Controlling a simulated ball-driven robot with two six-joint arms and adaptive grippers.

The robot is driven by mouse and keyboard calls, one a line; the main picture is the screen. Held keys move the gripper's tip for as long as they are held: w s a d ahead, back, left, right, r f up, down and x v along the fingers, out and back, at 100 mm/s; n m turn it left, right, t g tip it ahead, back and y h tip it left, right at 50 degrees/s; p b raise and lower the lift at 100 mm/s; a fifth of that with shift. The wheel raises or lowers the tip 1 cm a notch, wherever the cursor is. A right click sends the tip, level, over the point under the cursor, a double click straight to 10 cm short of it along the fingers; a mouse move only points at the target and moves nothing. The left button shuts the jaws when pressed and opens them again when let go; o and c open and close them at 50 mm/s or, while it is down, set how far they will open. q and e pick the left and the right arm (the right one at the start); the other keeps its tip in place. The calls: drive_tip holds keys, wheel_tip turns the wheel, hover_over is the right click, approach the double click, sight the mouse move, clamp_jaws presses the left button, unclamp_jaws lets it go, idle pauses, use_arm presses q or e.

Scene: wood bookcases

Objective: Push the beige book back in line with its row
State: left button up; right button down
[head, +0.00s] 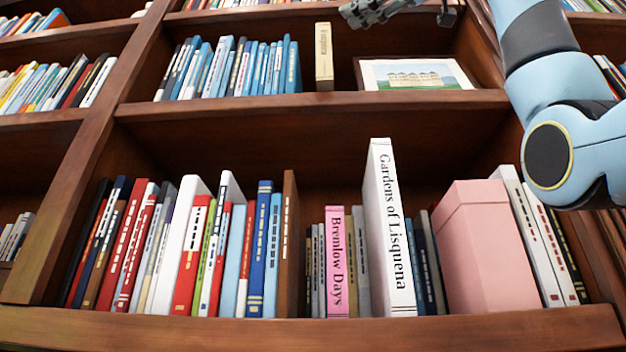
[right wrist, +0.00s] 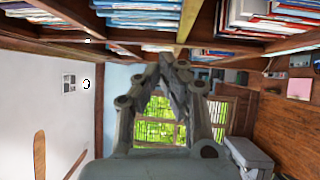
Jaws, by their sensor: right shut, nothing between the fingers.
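The beige book (head: 324,56) stands upright on the upper middle shelf, its spine facing me and its foot near the shelf's front edge. A small gap separates it from the row of mostly blue books (head: 235,68) on its left. My right gripper (head: 350,14) is at the top of the head view, above and slightly right of the beige book, apart from it. In the right wrist view the right gripper (right wrist: 168,62) is shut with nothing held. My left gripper is not in view.
A framed picture of a building (head: 418,75) leans right of the beige book. The lower shelf holds many books, a tall white one (head: 389,225) and a pink box (head: 476,245). Wooden uprights (head: 85,170) bound the bay. My right arm fills the upper right.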

sight(326, 50)
drive_tip(key=w+a+m+h+p, duration=0.1)
drive_tip(key=w+p, duration=0.1)
drive_tip(key=w, duration=0.1)
drive_tip(key=w+a+r+m+t+h+p, duration=0.1)
drive_tip(key=w+a, duration=0.1)
drive_tip(key=w, duration=0.1)
drive_tip(key=w+a+t+h+p, duration=0.1)
drive_tip(key=w+a+p, duration=0.1)
drive_tip(key=w, duration=0.1)
drive_tip(key=shift+a+r+m+p, duration=0.25)
drive_tip(key=shift+r+m+p, duration=0.1)
drive_tip(key=shift+r+m, duration=0.05)
